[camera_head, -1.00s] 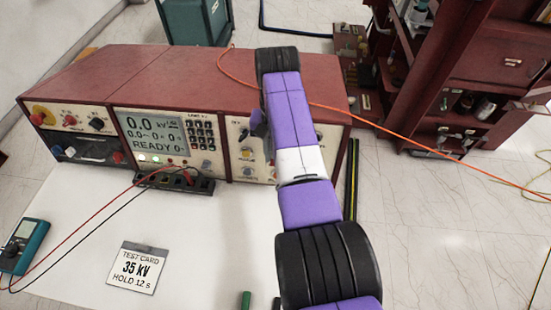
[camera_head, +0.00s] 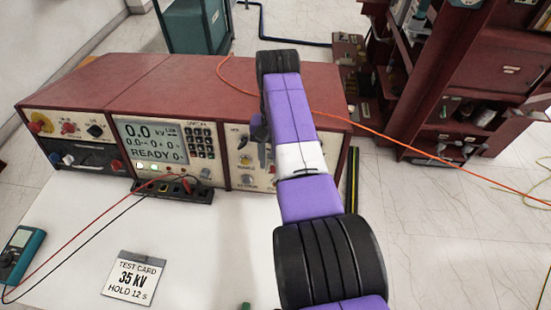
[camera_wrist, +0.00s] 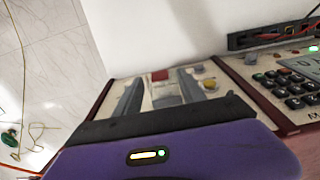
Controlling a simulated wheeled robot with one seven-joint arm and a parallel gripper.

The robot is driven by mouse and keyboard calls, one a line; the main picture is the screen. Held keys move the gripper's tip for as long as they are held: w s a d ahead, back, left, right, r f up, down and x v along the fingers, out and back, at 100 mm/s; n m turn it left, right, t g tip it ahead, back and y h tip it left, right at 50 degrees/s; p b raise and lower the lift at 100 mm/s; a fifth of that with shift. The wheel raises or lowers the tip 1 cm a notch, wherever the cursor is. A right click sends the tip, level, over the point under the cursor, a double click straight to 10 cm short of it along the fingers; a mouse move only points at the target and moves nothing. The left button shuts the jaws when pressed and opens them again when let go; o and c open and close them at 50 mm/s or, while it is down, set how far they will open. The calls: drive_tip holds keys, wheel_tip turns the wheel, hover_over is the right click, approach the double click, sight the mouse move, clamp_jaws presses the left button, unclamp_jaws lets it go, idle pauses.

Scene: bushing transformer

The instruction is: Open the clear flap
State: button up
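The tester's right-hand panel (camera_head: 249,172) is partly hidden behind my arm in the head view. In the wrist view, my gripper (camera_wrist: 160,82) is over this panel (camera_wrist: 225,85), with its two grey fingers apart. A red part (camera_wrist: 160,75) and a greyish, perhaps see-through piece (camera_wrist: 166,96) show between the fingers. This piece may be the clear flap, but I cannot tell its edges, whether it is open or whether a finger touches it. The gripper's tips are hidden in the head view.
The red tester (camera_head: 130,85) stands on a white table (camera_head: 215,255) with a black terminal strip (camera_head: 172,190), red and black leads, a teal meter (camera_head: 20,250) and a 35 kV test card (camera_head: 135,277). An orange cable (camera_head: 400,143) crosses behind my arm. A red cabinet (camera_head: 480,80) stands at right.

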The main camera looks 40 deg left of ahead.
wheel_tip(320, 180, up, 8)
drive_tip(key=b, duration=0.1)
drive_tip(key=shift+w+a, duration=0.25)
drive_tip(key=shift+w, duration=0.15)
drive_tip(key=shift+s+f, duration=0.1)
drive_tip(key=shift+f, duration=0.05)
idle(0.5)
